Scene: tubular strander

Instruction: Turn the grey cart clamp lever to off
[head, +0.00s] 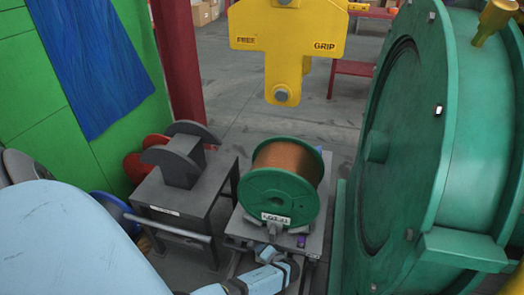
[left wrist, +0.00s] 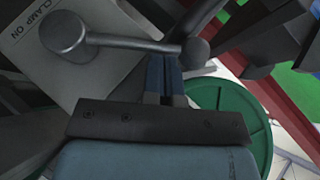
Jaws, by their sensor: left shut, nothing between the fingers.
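The grey cart (head: 240,226) carries a green-flanged spool of copper wire (head: 290,165). In the left wrist view the clamp lever (left wrist: 125,42) is a grey bar between a large round hub (left wrist: 62,35) and a ball knob (left wrist: 195,52). Beside the hub is a pale plate (left wrist: 30,25) reading "CLAMP ON". My left gripper (left wrist: 164,62) is shut and empty, its fingertips at the lever bar near the ball end; I cannot tell whether they touch. In the head view my left gripper (head: 284,264) is low at the cart's front. My right gripper is not in view.
A dark grey stand (head: 180,205) with a curved saddle is left of the cart. A large green drum machine (head: 440,130) stands close on the right. A yellow grip hoist (head: 285,40) hangs above the spool. Open floor (head: 240,95) lies behind.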

